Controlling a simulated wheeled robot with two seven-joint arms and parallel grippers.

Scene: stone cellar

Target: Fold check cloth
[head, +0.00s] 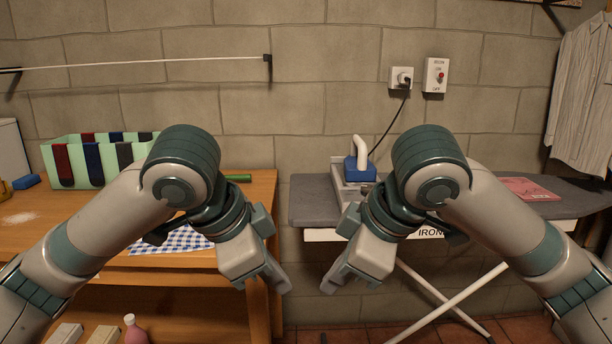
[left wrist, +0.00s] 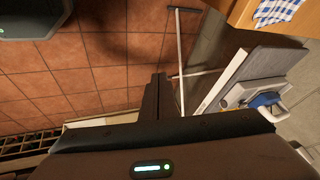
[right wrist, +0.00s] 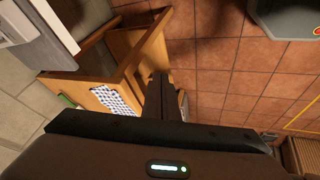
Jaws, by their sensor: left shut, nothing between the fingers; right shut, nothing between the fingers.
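The blue and white check cloth (head: 182,240) lies on the wooden table, partly hidden behind my left arm in the head view. It also shows in the left wrist view (left wrist: 276,11) at the top right and in the right wrist view (right wrist: 113,99). Whether it has any fold in it I cannot tell. My left gripper (head: 281,283) is shut and empty, in front of the table's right end and apart from the cloth. My right gripper (head: 329,284) is shut and empty, in front of the ironing board, far from the cloth.
The wooden table (head: 262,190) stands at left with a green divided box (head: 52,166) at its back. The ironing board (head: 308,200) stands at right, bearing a blue iron (head: 357,170) and a red folded cloth (head: 530,189). A gap separates table and board.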

